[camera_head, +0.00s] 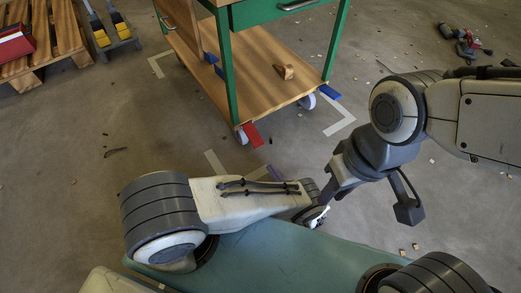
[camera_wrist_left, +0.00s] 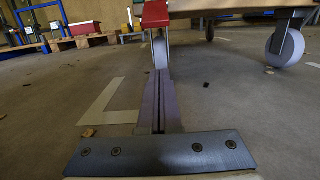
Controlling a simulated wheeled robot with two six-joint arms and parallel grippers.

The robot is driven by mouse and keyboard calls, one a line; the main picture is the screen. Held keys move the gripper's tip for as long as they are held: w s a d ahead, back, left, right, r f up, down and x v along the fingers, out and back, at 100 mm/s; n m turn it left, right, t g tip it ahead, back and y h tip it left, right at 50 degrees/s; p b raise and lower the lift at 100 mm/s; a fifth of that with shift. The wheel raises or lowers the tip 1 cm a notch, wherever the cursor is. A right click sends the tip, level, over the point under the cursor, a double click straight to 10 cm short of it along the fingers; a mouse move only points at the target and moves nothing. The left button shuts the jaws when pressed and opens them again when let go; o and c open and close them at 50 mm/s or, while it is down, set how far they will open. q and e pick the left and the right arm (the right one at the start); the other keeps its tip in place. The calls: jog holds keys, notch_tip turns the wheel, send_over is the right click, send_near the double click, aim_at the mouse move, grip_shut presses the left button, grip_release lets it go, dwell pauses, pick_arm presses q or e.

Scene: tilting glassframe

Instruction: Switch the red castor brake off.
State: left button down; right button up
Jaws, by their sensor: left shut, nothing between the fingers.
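The red castor brake (camera_head: 252,135) is a small flat pedal at the near corner of the wooden trolley, beside a pale castor wheel (camera_head: 241,138). In the left wrist view the red brake (camera_wrist_left: 155,14) is at the top middle, above its wheel (camera_wrist_left: 160,48).
The trolley (camera_head: 262,95) has green posts and a wooden shelf with a small wooden block (camera_head: 284,71). A blue pedal (camera_head: 330,91) marks its right castor. Pallets (camera_head: 65,30) stand far left. Small debris and pale floor marks (camera_head: 340,125) lie around; the near floor is otherwise open.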

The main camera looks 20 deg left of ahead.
aim_at(253, 135)
pick_arm(q)
jog(key=b+x, duration=0.1)
jog(key=x, duration=0.9)
jog(key=shift+w+a, duration=0.1)
jog(key=shift+a, duration=0.1)
jog(key=shift+s+d+r, duration=0.2)
jog(key=shift+d+r, duration=0.1)
jog(key=shift+r, duration=0.3)
jog(key=shift+s+d+r, duration=0.2)
jog(key=shift+d+r, duration=0.05)
jog(key=shift+r, duration=0.35)
jog(key=shift+s+d+r, duration=0.2)
jog(key=shift+d+r, duration=0.1)
jog(key=shift+r, duration=0.35)
jog(key=shift+p, duration=0.3)
